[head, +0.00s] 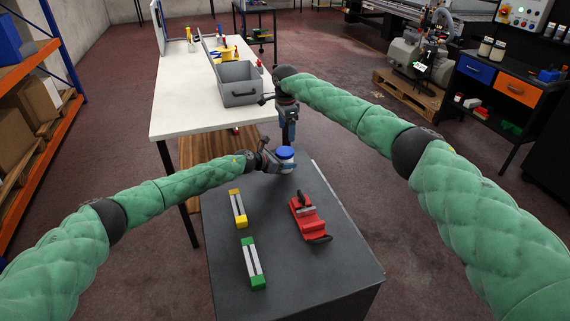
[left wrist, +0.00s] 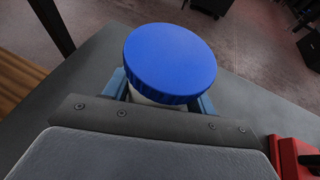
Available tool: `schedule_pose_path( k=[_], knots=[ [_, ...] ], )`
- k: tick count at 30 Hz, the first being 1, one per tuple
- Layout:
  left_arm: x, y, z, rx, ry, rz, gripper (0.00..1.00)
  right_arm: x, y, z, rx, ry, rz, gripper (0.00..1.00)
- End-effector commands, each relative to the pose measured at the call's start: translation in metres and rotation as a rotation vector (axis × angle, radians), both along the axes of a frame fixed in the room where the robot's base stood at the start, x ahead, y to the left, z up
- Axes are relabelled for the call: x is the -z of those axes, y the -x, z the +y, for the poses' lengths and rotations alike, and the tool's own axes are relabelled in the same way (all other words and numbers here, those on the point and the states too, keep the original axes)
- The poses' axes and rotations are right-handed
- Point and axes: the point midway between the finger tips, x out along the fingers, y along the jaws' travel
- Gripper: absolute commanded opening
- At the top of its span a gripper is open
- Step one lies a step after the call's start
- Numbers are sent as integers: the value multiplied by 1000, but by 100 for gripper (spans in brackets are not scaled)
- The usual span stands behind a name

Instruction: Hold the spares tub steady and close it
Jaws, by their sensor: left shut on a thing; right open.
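The spares tub (head: 286,163) is a small pale tub with a blue lid (head: 285,152) on top, standing near the far end of the dark grey table. In the left wrist view the blue lid (left wrist: 170,58) covers most of the tub, and a strip of the pale tub body (left wrist: 152,101) shows under it. The lid looks slightly tilted there; I cannot tell how firmly it sits. My left gripper (head: 283,166) is shut on the tub's body, one blue finger on each side. My right gripper (head: 289,136) points down just above and behind the lid, open and apart from it.
On the dark table (head: 225,275) lie a yellow-ended block (head: 238,208), a green-ended block (head: 253,263) and a red vise-like tool (head: 309,218).

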Motion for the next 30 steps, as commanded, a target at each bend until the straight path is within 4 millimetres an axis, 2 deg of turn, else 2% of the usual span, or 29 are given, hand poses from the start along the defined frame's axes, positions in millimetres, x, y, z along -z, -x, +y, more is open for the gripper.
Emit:
schedule_pose_path(
  k=[16, 21, 30],
  knots=[
    [0, 0, 0, 0, 1, -1, 0, 9, 4, 6, -628, -22, 22, 80],
    [0, 0, 0, 0, 1, -1, 0, 9, 4, 6, -719, -22, 22, 80],
    [0, 0, 0, 0, 1, -1, 0, 9, 4, 6, -741, -22, 21, 80]
  ],
)
